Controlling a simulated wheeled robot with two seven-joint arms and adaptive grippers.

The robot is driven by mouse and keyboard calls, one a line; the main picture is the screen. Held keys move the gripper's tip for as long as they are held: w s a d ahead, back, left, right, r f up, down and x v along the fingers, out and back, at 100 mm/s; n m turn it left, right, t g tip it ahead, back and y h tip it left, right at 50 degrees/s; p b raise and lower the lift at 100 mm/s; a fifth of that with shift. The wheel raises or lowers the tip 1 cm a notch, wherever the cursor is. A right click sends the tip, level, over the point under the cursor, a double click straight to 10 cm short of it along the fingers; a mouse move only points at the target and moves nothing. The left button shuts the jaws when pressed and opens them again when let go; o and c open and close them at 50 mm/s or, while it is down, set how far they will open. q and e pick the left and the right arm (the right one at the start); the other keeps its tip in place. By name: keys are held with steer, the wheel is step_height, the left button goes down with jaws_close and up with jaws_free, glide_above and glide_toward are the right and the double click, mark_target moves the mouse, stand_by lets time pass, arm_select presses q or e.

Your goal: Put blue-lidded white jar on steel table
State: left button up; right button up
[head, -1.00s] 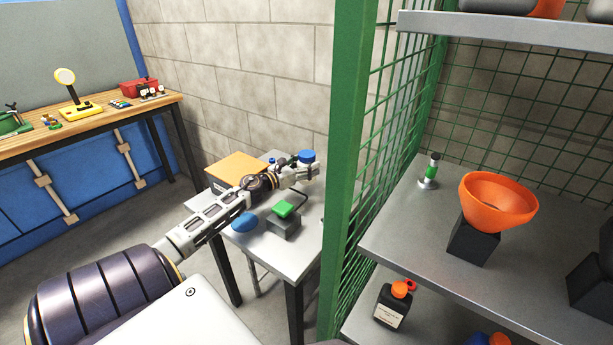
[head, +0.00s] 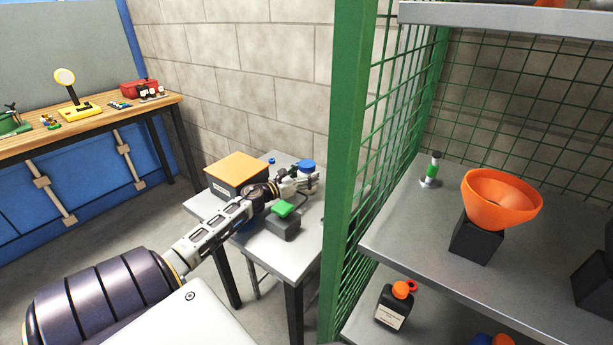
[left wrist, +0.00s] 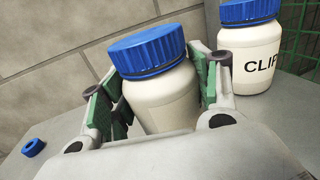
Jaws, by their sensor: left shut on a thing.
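The white jar with a ribbed blue lid (left wrist: 160,85) stands between the green-padded fingers of my left gripper (left wrist: 160,100) in the left wrist view. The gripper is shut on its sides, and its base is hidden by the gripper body. In the head view my left gripper (head: 302,183) is low over the far part of the steel table (head: 297,255). A blue lid (head: 306,165) shows beside it; I cannot tell which jar it tops. Whether the held jar touches the table is hidden. My right gripper is not in view.
A second blue-lidded white jar, lettered "CLIP" (left wrist: 250,48), stands close right of the gripper. A small blue ring (left wrist: 33,147) lies left. The table also bears an orange-topped box (head: 237,168) and a grey block with a green top (head: 283,222). A green mesh frame (head: 350,180) borders the right.

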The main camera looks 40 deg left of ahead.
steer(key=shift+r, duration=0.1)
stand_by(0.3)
arm_select(q)
steer(key=o, duration=1.2)
steer(key=shift+c, duration=0.2)
steer(key=shift+s, duration=0.7)
steer(key=shift+s+a, duration=0.15)
steer(key=shift+s, duration=0.55)
steer(key=shift+s+a, duration=0.1)
steer(key=shift+s, duration=0.55)
steer(key=shift+s+a+p, duration=0.15)
steer(key=shift+s, duration=0.7)
steer(key=shift+s+a+p, duration=0.15)
steer(key=shift+s, duration=0.7)
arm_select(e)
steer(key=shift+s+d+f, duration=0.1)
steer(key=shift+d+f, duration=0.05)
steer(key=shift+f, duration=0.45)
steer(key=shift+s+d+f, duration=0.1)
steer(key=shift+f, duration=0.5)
